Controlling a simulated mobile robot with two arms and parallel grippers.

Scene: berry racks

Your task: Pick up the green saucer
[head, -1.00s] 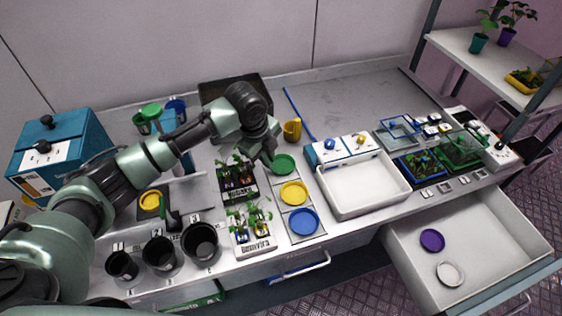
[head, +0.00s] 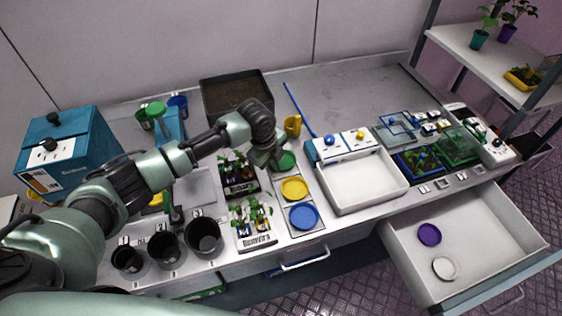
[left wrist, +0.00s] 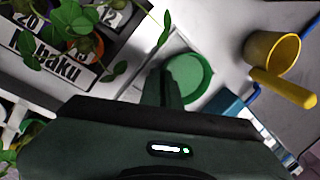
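The green saucer (head: 288,161) lies at the back end of a pale tray, behind the yellow saucer (head: 295,188) and the blue saucer (head: 304,216). My left gripper (head: 277,166) is low at the green saucer's left side and covers part of it. In the left wrist view the green saucer (left wrist: 192,76) shows its round face and raised rim. The dark fingers of my left gripper (left wrist: 163,88) overlap its left edge, close together; whether they grip the rim is unclear. My right gripper is not in view.
Potted seedlings in a labelled rack (head: 238,178) stand just left of the gripper. A white basin (head: 362,186) is to the right, and an open drawer (head: 480,255) sticks out at front right.

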